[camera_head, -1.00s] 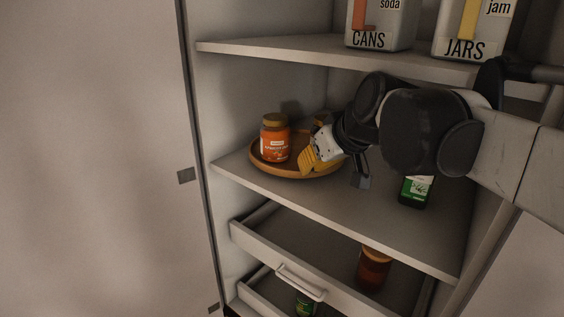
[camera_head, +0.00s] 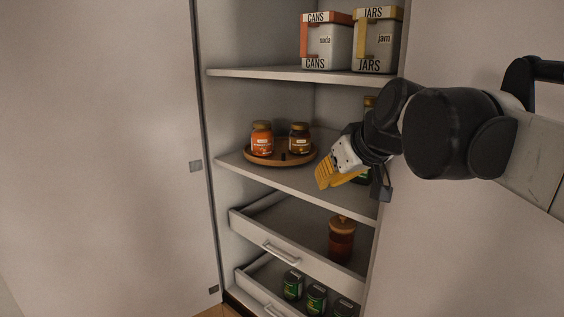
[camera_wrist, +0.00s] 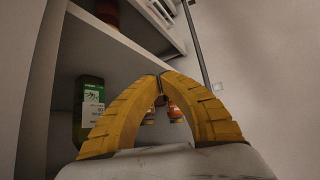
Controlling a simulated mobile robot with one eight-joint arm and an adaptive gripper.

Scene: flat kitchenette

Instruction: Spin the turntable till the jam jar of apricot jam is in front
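A round wooden turntable (camera_head: 264,161) sits on the middle shelf in the head view. An orange jar with a gold lid, whose label looks like apricot jam (camera_head: 262,141), stands upright on its left part. A darker brown jar (camera_head: 299,139) stands on its right part. My gripper (camera_head: 322,176) has yellow ribbed fingers and is out in front of the shelf, right of the turntable and apart from it. In the wrist view the fingertips (camera_wrist: 160,76) meet with nothing seen between them. Parts of jars show beyond the fingers there.
A green-labelled bottle (camera_wrist: 89,112) stands on the shelf, partly behind my gripper in the head view. Cans and jars boxes (camera_head: 326,42) fill the shelf above.

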